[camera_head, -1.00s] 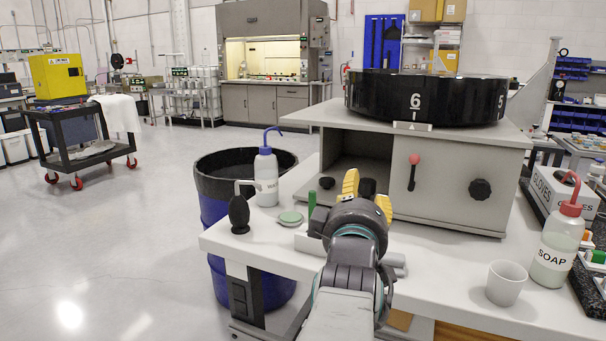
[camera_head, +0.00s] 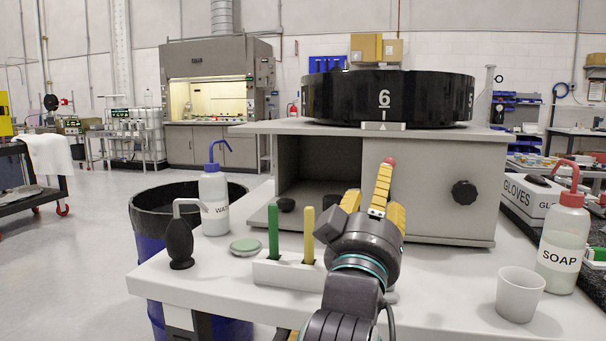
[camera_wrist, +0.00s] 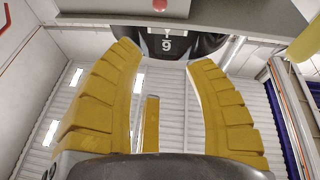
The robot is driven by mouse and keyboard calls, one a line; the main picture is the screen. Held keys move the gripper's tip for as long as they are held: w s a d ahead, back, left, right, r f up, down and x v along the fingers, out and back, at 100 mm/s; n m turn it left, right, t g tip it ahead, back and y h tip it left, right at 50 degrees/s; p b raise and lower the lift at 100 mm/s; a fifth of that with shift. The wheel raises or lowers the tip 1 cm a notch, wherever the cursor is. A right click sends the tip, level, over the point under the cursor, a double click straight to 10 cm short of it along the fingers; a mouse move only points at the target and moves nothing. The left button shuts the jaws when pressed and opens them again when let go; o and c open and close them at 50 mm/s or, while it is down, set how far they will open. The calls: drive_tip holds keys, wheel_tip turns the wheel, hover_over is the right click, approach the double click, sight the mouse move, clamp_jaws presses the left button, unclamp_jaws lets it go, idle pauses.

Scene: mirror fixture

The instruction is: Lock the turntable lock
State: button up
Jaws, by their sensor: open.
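The turntable (camera_head: 430,98) is a black drum marked 6 and 5 on top of a grey cabinet. The 6 faces front, above a white pointer plate (camera_head: 384,126). The lock lever's red knob (camera_head: 390,161) shows on the cabinet front just above my gripper's tallest yellow finger. The rest of the lever is hidden behind my gripper (camera_head: 375,200). My gripper is open and empty in front of the cabinet, and I cannot tell if it touches the lever.
A black knob (camera_head: 465,193) is right of the lever. A rack (camera_head: 285,273) with green and yellow sticks, a wash bottle (camera_head: 214,200) and a black bulb (camera_head: 179,240) stand left. A white cup (camera_head: 519,295) and soap bottle (camera_head: 563,245) stand right. The cabinet's left bay is open.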

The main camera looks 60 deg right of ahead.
sight(389, 164)
drive_tip(key=shift+m, duration=0.5)
drive_tip(key=shift+w+d+r+b, duration=0.45)
drive_tip(key=shift+d+b, duration=1)
drive_tip(key=shift+d, duration=1.3)
drive_tip(key=shift+w+d+r+b, duration=0.15)
drive_tip(key=shift+w+d+b, duration=0.55)
drive_tip(key=shift+d+b, duration=1.45)
drive_tip(key=shift+w+d+r+b, duration=0.3)
drive_tip(key=shift+w+d+b, duration=0.4)
drive_tip(key=shift+d, duration=2.7)
drive_tip(key=shift+o, duration=0.3)
drive_tip(key=shift+s, duration=0.15)
clamp_jaws()
